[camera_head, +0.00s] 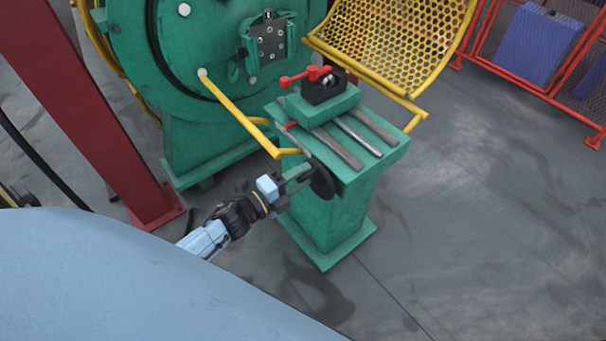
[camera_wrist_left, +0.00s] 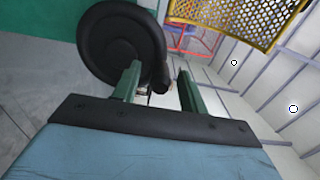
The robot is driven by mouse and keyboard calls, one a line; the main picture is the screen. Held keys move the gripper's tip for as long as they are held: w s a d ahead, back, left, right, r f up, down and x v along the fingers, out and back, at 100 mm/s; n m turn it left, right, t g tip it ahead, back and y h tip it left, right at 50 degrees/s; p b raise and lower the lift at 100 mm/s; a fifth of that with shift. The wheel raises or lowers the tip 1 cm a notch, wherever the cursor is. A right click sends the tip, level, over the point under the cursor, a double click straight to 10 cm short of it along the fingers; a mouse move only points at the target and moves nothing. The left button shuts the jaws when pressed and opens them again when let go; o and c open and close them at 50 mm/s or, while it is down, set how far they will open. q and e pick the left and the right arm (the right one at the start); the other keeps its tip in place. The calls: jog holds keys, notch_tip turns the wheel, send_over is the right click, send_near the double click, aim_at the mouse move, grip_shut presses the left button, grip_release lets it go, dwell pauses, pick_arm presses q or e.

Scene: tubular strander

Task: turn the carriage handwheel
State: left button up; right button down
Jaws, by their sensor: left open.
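The carriage handwheel (camera_head: 321,180) is a dark disc on the near left side of the green pedestal. In the left wrist view the handwheel (camera_wrist_left: 118,40) is a large black disc at upper left, with a short black handle (camera_wrist_left: 161,76) at its right edge. My left gripper (camera_head: 302,179) is beside the wheel. Its two green fingers stand apart in the left wrist view (camera_wrist_left: 160,86), with the handle's end showing between them, nearer the left finger. Whether they touch it is unclear. The carriage (camera_head: 322,105) sits on rails on the pedestal top. My right gripper is out of view.
A yellow bar (camera_head: 238,115) runs just above my left gripper, from the big green machine disc (camera_head: 190,60). A yellow mesh guard (camera_head: 400,40) stands behind the pedestal (camera_head: 330,220). A dark red post (camera_head: 90,110) is at left. Floor to the right is clear.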

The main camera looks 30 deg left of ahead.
pick_arm(q)
jog(key=p+v, duration=0.2)
jog(key=v, duration=1)
jog(key=shift+s, duration=0.2)
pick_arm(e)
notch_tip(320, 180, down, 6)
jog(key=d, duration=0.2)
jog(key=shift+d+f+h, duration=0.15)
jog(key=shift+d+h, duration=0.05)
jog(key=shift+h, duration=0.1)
